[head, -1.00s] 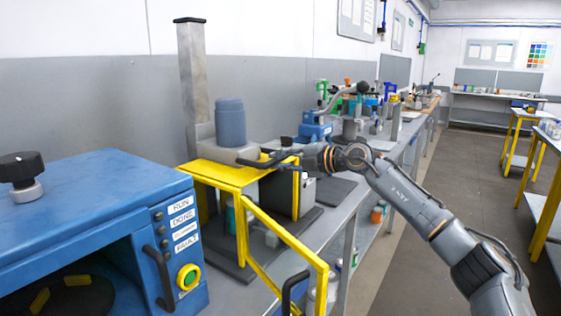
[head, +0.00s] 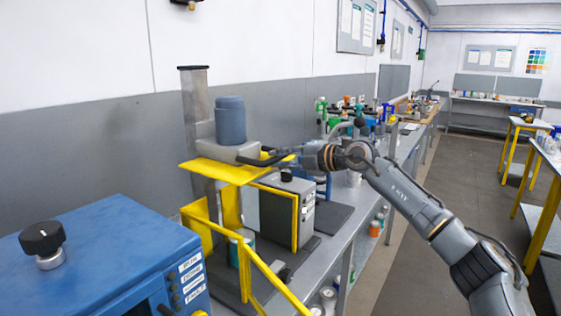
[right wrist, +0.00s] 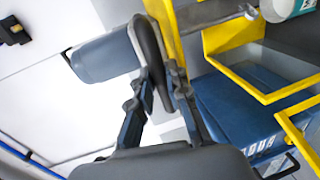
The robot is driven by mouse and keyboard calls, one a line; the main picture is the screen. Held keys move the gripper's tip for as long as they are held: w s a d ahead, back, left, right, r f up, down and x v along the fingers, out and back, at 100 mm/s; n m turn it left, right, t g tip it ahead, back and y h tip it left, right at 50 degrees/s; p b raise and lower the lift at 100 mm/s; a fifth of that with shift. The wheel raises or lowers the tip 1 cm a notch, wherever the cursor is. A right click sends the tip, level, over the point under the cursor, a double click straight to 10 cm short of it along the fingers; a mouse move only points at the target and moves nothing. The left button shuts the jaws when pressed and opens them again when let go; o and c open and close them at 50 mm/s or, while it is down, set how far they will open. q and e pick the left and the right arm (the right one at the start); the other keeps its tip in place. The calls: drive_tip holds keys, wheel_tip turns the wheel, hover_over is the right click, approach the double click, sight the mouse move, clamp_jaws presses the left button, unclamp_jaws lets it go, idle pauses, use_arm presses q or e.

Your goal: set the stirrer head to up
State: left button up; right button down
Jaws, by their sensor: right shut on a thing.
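The stirrer head has a blue-grey motor (head: 231,121) on a grey carriage (head: 222,150) with a yellow plate (head: 218,173) beneath. It sits high on an upright metal column (head: 192,92), a little below the column's top. My right gripper (head: 284,156) is shut on the dark handle (head: 257,160) at the head's right side. In the right wrist view the fingers (right wrist: 160,85) close around the dark handle (right wrist: 147,45), with the motor (right wrist: 103,57) beside it. The grip is partly hidden in the head view. My left gripper is not in view.
A yellow guard frame (head: 262,278) stands below the head, with a can (head: 242,248) inside it. A blue machine (head: 105,255) with a black knob fills the front left. A grey box (head: 287,212) stands right of the frame. The aisle at right is clear.

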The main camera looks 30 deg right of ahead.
use_arm(q)
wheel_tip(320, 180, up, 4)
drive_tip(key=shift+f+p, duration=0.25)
drive_tip(key=shift+p, duration=0.8)
use_arm(e)
wheel_tip(320, 180, up, 3)
drive_tip(key=shift+d+r, duration=0.1)
drive_tip(key=shift+r, duration=0.1)
drive_tip(key=shift+r, duration=0.1)
drive_tip(key=c, duration=1.3)
unclamp_jaws()
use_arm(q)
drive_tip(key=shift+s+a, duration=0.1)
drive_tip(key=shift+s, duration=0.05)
use_arm(e)
drive_tip(key=shift+v, duration=5.85)
drive_tip(key=shift+s, duration=0.1)
